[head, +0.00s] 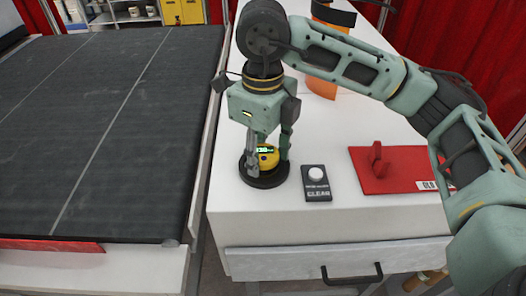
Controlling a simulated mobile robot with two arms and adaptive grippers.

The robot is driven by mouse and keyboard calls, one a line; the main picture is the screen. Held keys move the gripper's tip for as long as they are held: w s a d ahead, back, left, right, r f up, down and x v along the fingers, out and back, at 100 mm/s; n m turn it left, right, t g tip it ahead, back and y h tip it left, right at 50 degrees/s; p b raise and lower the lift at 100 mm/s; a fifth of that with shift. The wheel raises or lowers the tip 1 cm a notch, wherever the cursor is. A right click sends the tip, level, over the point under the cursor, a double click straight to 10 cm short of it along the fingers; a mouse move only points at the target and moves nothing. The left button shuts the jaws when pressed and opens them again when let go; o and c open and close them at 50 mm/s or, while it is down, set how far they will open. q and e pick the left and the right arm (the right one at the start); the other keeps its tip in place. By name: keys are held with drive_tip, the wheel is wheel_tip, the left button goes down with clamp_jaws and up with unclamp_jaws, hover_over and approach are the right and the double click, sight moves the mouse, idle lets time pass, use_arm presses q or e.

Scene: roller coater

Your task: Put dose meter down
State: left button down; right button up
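The dose meter (266,158) is a small yellow device with a lit green display. It sits at a round black base (264,181) on the white cabinet top, near its front left edge. My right gripper (266,168) points straight down over it, with one finger on each side of the meter. The fingers are around it, but whether they press on it cannot be told. My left gripper is not in view.
A black box with a white button marked CLEAR (316,183) lies just right of the base. A red plate with a handle (393,168) lies further right. An orange cylinder (322,82) stands behind my arm. A dark conveyor (100,120) runs along the left, across a gap.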

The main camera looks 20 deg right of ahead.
sight(263, 152)
drive_tip(key=o, duration=0.4)
drive_tip(key=shift+c, duration=0.2)
drive_tip(key=shift+r, duration=0.1)
drive_tip(key=shift+r+p, duration=0.2)
drive_tip(key=shift+p, duration=0.1)
wheel_tip(263, 152, up, 2)
drive_tip(key=shift+r+b, duration=0.25)
drive_tip(key=shift+b, duration=0.55)
wheel_tip(263, 152, up, 9)
drive_tip(key=shift+b, duration=0.35)
